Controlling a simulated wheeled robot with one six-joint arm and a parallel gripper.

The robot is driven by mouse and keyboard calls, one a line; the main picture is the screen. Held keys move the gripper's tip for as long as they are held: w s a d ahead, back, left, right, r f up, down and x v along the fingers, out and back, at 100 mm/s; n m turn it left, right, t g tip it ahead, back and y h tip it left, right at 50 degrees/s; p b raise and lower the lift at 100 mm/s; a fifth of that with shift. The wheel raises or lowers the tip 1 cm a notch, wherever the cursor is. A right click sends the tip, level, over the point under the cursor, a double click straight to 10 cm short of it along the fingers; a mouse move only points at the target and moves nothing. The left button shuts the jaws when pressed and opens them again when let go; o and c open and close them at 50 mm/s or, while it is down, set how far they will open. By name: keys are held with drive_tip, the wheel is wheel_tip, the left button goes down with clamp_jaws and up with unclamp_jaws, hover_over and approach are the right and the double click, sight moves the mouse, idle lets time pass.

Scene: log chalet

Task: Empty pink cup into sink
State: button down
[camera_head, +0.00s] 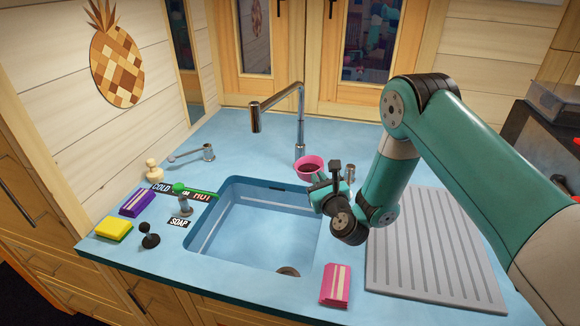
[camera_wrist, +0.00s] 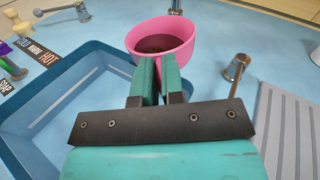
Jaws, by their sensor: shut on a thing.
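The pink cup (camera_head: 309,164) has dark contents and is upright, behind the back right edge of the sink in the head view. In the wrist view the cup (camera_wrist: 160,38) is at the fingertips, and the dark contents show inside it. My gripper (camera_head: 322,182) is shut on the cup's near wall; it also shows in the wrist view (camera_wrist: 160,72). The blue sink (camera_head: 255,232) lies in front and to the left of the cup, and its basin looks empty. The wrist view shows part of the sink (camera_wrist: 50,115). I cannot tell whether the cup touches the counter.
A tall faucet (camera_head: 300,120) stands just behind the cup. A short metal post (camera_head: 350,173) is to its right. A ridged drainboard (camera_head: 430,265) lies right of the sink. A pink packet (camera_head: 336,285) is at the front; sponges (camera_head: 114,229) and a soap pump (camera_head: 182,200) are left.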

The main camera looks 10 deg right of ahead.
drive_tip(key=a+n+y+p, duration=0.1)
drive_tip(key=a+y, duration=0.1)
drive_tip(key=a, duration=0.5)
drive_tip(key=shift+a+r+n+p, duration=0.25)
drive_tip(key=shift+a+n+p, duration=0.05)
drive_tip(key=shift+n+p, duration=0.1)
drive_tip(key=shift+s+f+n+y+b, duration=0.15)
drive_tip(key=shift+f+n+b, duration=0.65)
drive_tip(key=shift+b, duration=1.65)
drive_tip(key=shift+w+f+n+y+b, duration=0.2)
drive_tip(key=shift+f+n+b, duration=0.6)
drive_tip(key=shift+b, duration=1.6)
